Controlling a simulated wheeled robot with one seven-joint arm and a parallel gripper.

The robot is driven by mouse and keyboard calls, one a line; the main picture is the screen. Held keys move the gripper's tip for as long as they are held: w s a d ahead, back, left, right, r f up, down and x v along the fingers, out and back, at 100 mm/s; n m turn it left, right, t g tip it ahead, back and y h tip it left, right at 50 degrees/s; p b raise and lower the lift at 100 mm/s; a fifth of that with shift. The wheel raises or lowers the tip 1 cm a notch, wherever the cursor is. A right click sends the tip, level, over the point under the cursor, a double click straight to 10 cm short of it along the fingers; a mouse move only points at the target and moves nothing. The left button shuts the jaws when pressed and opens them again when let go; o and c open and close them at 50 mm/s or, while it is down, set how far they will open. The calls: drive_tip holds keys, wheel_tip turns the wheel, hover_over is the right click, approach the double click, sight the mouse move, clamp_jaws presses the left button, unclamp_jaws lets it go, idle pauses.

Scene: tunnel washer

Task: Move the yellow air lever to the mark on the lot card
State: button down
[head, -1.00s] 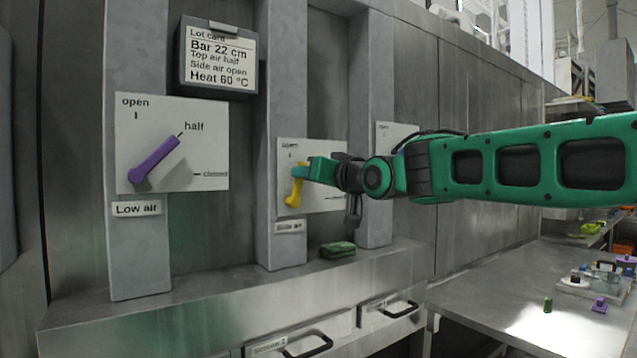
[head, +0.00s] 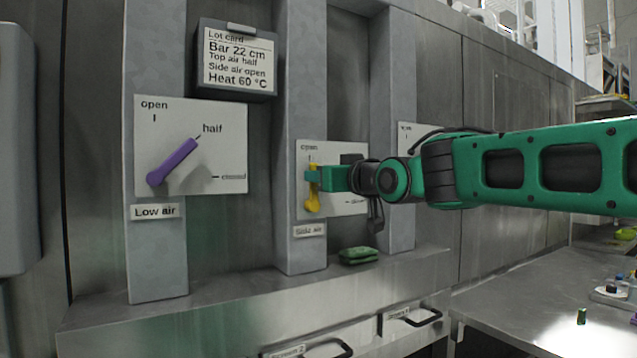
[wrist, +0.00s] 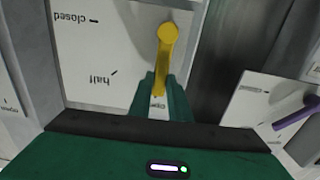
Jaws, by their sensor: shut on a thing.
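The yellow air lever (head: 313,201) is on the white "Side air" panel (head: 345,207) in the head view. It stands nearly upright, its upper end close below the "open" mark. My gripper (head: 314,180) comes from the right and is shut on the lever's upper part, hiding some of it. In the wrist view the picture is upside down; the yellow lever (wrist: 167,45) runs from its round pivot down between my green fingers (wrist: 160,92), toward the "open" label. The lot card (head: 238,60) reads "Side air open".
The "Low air" panel (head: 225,130) at left has a purple lever (head: 175,163) pointing at "half". A third panel (head: 408,132) is partly behind my arm. A green folded thing (head: 358,255) lies on the ledge below. A steel table (head: 520,295) stands at right.

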drive_tip(key=c, duration=1.7)
unclamp_jaws()
drive_tip(key=shift+s+f, duration=0.1)
drive_tip(key=shift+o, duration=0.3)
drive_tip(key=v, duration=1)
drive_tip(key=shift+s+d, duration=0.2)
drive_tip(key=shift+d, duration=0.05)
